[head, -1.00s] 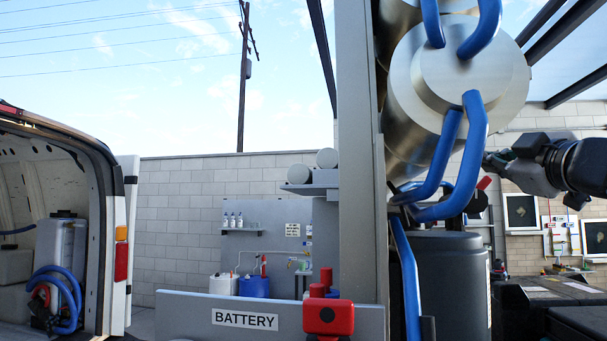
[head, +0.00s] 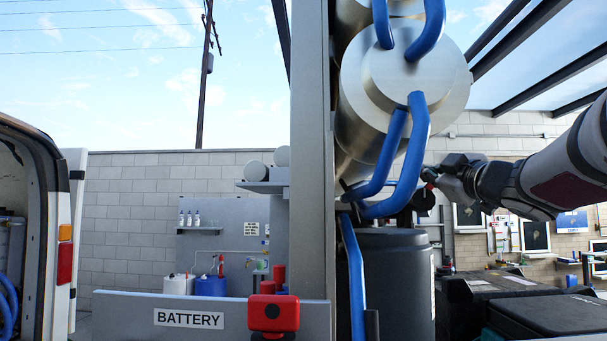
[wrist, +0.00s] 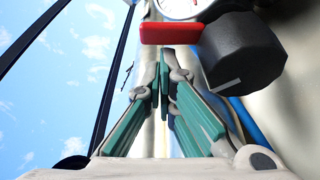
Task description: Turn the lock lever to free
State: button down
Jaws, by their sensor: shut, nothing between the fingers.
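The red lock lever (wrist: 170,32) sticks out to the left from beside a black knob-like body (wrist: 240,60) in the wrist view. My gripper (wrist: 165,58) is shut, with its green-padded fingers together and empty. The fingertips lie just below the lever in that picture; I cannot tell whether they touch it. In the head view my gripper (head: 438,178) is at the right of the steel membrane tubes, beside a small red spot (head: 428,178) that looks like the lever. The lever's pivot is hidden.
A gauge (wrist: 180,6) sits at the top of the wrist view. Blue hoses (head: 408,150) loop over the steel tube end (head: 440,80), close left of my gripper. A dark tank (head: 395,280) stands below. Black cases (head: 555,315) lie at lower right.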

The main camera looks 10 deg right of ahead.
jog(key=shift+s+d+f+m+h, duration=0.2)
jog(key=shift+d+m+h, duration=0.15)
jog(key=shift+m, duration=0.75)
jog(key=shift+s+d+f+m+h, duration=0.1)
jog(key=shift+d+f+m+h, duration=0.5)
jog(key=shift+m, duration=1.1)
jog(key=shift+s+d+f+m+h, duration=0.1)
jog(key=shift+d+f+m+h, duration=0.25)
jog(key=shift+m+h, duration=0.95)
jog(key=shift+s+d+f+m+h, duration=0.1)
jog(key=shift+d+f+m+h, duration=0.3)
jog(key=shift+m, duration=1.7)
notch_tip(320, 180, up, 4)
jog(key=p, duration=0.2)
jog(key=b+v, duration=0.1)
jog(key=v, duration=0.9)
jog(key=shift+b, duration=0.35)
